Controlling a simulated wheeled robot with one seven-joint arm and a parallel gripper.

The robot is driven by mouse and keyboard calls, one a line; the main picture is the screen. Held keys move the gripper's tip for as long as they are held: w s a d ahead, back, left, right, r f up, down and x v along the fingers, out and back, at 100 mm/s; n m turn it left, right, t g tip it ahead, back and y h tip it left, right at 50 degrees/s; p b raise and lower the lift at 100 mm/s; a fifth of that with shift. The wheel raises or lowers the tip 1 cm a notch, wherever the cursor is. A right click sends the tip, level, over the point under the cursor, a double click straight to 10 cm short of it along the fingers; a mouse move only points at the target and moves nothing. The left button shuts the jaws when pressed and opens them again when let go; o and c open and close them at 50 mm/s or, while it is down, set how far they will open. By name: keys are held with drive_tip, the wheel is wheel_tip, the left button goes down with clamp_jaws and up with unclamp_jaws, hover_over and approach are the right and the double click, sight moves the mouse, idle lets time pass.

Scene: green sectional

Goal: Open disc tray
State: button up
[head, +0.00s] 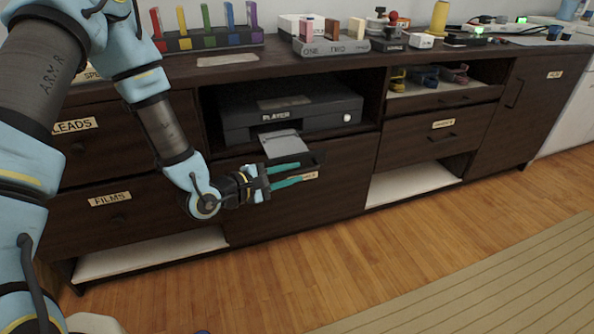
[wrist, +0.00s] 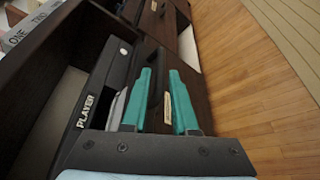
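The player (head: 290,108) is a dark box on the open cabinet shelf, with a "PLAYER" label and a round white button (head: 347,117) at its front right. A light grey flat piece, which looks like the disc tray (head: 280,141), sticks out from its front. My gripper (head: 305,171) is below and in front of this piece, its teal fingers spread with nothing seen held between them. In the wrist view my gripper (wrist: 161,74) lies beside the player (wrist: 100,92), and the grey piece (wrist: 118,110) shows partly behind one finger. I cannot tell whether a finger touches anything.
A labelled cabinet front (head: 345,185) lies just behind my gripper, with a dark protruding part (head: 315,156) near the fingertips. Drawers (head: 430,137) and open shelves flank it. Small items stand on the cabinet top. The wooden floor (head: 330,240) in front is clear.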

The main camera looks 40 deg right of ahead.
drive_tip(key=p+v, duration=0.1)
drive_tip(key=v, duration=0.7)
drive_tip(key=shift+a, duration=0.35)
